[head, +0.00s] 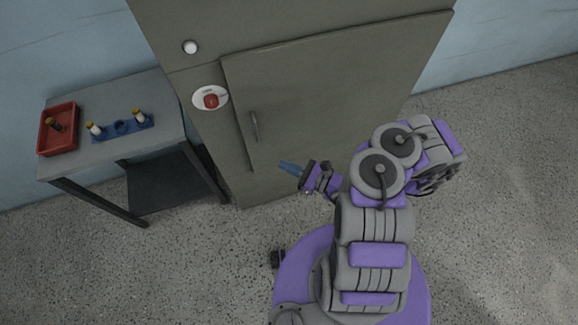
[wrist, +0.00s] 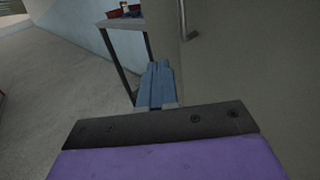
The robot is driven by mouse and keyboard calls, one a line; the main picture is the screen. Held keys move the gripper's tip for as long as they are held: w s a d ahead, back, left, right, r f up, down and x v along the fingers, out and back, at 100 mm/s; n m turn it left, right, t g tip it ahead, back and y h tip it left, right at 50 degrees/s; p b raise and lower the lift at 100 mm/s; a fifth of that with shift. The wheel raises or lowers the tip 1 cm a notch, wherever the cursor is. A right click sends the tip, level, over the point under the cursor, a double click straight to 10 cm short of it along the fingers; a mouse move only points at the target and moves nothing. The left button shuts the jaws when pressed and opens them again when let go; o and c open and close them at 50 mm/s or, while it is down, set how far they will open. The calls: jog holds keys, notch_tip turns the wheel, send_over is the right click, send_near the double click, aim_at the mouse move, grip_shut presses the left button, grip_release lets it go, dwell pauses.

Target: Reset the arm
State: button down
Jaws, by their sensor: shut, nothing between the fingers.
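My gripper (head: 291,168) is at the end of my folded purple and grey arm, in front of the lower part of a grey-green cabinet. Its blue fingers are shut with nothing between them. In the wrist view the closed fingers (wrist: 157,86) point toward the table and the cabinet's edge. The gripper appears apart from the cabinet, though the exact gap is hard to tell.
The cabinet (head: 330,105) has a shut door with a handle (head: 255,126). A white plate (head: 222,94) with a red item and a white round object (head: 190,47) show on it. A table (head: 88,154) at left holds a red tray (head: 45,138) and a blue rack (head: 108,135). Speckled floor is clear at right.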

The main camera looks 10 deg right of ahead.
jog(key=s+a+r+n+g+y, duration=0.1)
jog(key=s+a+r+n+g, duration=0.15)
jog(key=r+n+g, duration=0.45)
jog(key=s+a+r+n+g, duration=0.25)
jog(key=a+r+n, duration=0.2)
jog(key=r, duration=0.45)
jog(key=s+a+r+n+g+y, duration=0.1)
jog(key=s+a+r+n+g, duration=0.15)
jog(key=r+n+g, duration=0.45)
jog(key=s+d+r+n+h, duration=0.2)
jog(key=s+r+n+h, duration=0.3)
jog(key=s+h, duration=0.35)
jog(key=s+d+r+t+h, duration=0.2)
jog(key=s+d+h, duration=0.1)
jog(key=d, duration=0.4)
jog(key=s+d+r+n+t+h, duration=0.1)
jog(key=s+d+r+t+h, duration=0.1)
jog(key=d, duration=0.6)
jog(key=s+r+h, duration=0.1)
jog(key=s+h, duration=0.1)
jog(key=h, duration=0.1)
jog(key=shift+r+t, duration=0.2)
jog(key=shift+t, duration=0.15)
jog(key=c, duration=1.8)
grip_release()
jog(key=shift+d+h, duration=0.1)
jog(key=shift+h, duration=0.15)
jog(key=shift+c, duration=0.2)
